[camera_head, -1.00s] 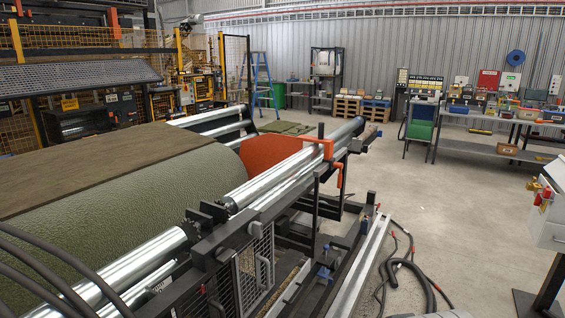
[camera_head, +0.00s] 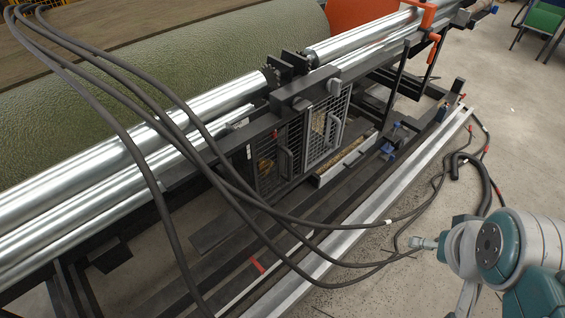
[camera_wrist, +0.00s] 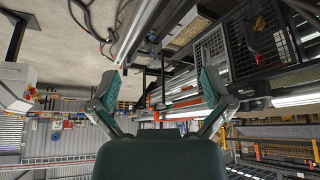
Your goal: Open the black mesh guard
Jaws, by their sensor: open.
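The black mesh guard (camera_head: 267,165) is a dark framed panel low on the side of the roller machine, with an upright dark handle (camera_head: 285,161) near its right edge. It looks flush with the frame, so it appears closed. A red part shows behind its mesh. In the wrist view the guard (camera_wrist: 247,52) is upside down at the upper right. My gripper (camera_wrist: 158,88) is open and empty, its two fingers spread wide, well apart from the guard. In the head view my arm is at the lower right, away from the guard.
A grey mesh guard (camera_head: 325,130) with its own handle sits right beside the black one. Black hoses (camera_head: 190,170) arc across the front of the machine and down to the floor. A long pale rail (camera_head: 370,222) runs along the floor in front. Open concrete lies to the right.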

